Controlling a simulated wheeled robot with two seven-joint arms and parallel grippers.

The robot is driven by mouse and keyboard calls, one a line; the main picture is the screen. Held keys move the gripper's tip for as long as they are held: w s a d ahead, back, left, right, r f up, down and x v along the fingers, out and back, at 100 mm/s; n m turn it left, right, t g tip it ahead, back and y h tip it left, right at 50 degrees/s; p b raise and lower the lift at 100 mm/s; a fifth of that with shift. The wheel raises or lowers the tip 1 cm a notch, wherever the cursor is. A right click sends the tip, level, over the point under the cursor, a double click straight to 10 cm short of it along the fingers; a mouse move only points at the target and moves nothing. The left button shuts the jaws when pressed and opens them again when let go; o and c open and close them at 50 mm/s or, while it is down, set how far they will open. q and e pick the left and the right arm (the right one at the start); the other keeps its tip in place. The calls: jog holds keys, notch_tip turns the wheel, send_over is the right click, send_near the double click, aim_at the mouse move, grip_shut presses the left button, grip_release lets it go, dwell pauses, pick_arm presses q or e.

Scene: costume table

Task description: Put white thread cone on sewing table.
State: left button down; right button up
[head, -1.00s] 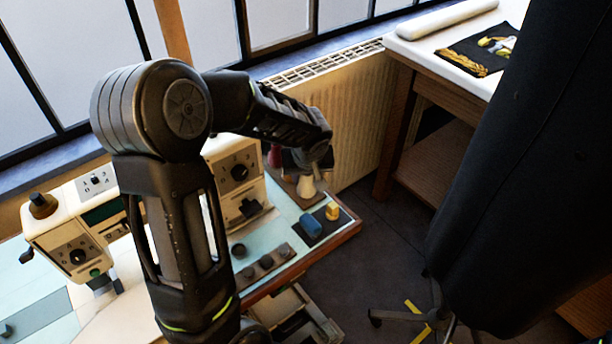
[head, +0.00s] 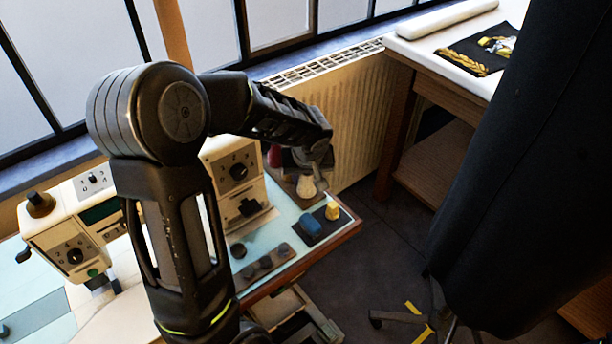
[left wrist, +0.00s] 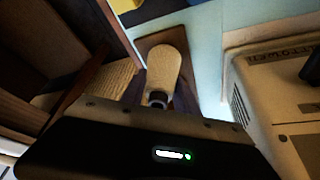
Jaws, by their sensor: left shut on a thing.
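The white thread cone (head: 305,187) is at the back right end of the sewing table (head: 340,238), partly covered by my gripper. In the left wrist view the pale cone (left wrist: 166,68) shows over a brown board (left wrist: 151,42), its dark narrow end toward the gripper. My left gripper (head: 319,178) is shut on the cone; its fingertips are partly hidden. I cannot tell whether the cone still touches the board. My right gripper is not in view.
A red spool (head: 274,156) is close behind the gripper. Blue (head: 310,225) and yellow (head: 332,210) pieces lie on a dark pad in front. The sewing machine (head: 236,172) stands left, the radiator (head: 358,125) behind. A dark form (head: 515,180) stands right.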

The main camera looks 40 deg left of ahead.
aim_at(307, 183)
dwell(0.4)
pick_arm(q)
jog(key=c, duration=0.8)
grip_release()
jog(key=shift+c, duration=0.2)
jog(key=shift+v, duration=3.9)
